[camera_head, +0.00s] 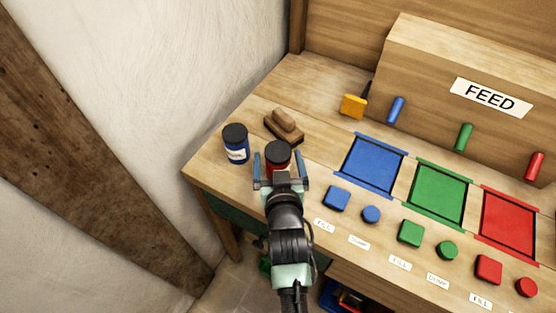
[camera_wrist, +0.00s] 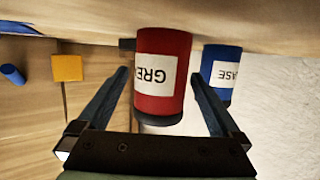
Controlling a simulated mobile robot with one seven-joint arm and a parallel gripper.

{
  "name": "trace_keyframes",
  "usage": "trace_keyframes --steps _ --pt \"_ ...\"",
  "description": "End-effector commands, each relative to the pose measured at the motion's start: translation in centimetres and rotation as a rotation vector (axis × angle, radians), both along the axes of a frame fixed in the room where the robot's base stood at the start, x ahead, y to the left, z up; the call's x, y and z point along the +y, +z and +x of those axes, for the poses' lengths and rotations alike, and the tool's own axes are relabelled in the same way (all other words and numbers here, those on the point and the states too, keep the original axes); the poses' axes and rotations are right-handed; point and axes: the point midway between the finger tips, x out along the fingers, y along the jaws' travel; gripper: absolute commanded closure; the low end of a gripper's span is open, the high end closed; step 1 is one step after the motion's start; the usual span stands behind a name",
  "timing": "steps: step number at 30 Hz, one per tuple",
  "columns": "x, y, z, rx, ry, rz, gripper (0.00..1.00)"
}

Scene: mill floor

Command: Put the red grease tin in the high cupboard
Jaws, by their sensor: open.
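The red grease tin (camera_head: 278,155) stands upright on the left part of the wooden bench, with a black lid. In the wrist view the red tin (camera_wrist: 164,75) shows its white label and sits between the two fingers, with visible gaps on both sides. My gripper (camera_head: 281,166) is open around or just in front of the tin, at the bench's front left; its fingers also show in the wrist view (camera_wrist: 157,88). The gripper hides the tin's lower part in the head view. No high cupboard is in view.
A blue grease tin (camera_head: 236,147) stands close to the left, and a wooden-backed brush (camera_head: 284,125) lies behind. Blue (camera_head: 371,164), green (camera_head: 437,194) and red (camera_head: 509,222) squares with buttons lie right. A FEED box (camera_head: 440,75) stands at the back. A wall borders the left.

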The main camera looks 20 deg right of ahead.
Motion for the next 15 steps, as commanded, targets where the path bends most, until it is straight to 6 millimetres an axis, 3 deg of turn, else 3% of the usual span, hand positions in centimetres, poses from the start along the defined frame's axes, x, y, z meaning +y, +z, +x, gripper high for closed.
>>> trace_keyframes --steps 7,15 --pt "-0.01 -0.07 0.13 0.001 0.0 0.0 0.0" --pt "0.0 -0.06 0.11 0.001 0.0 -0.001 0.49"
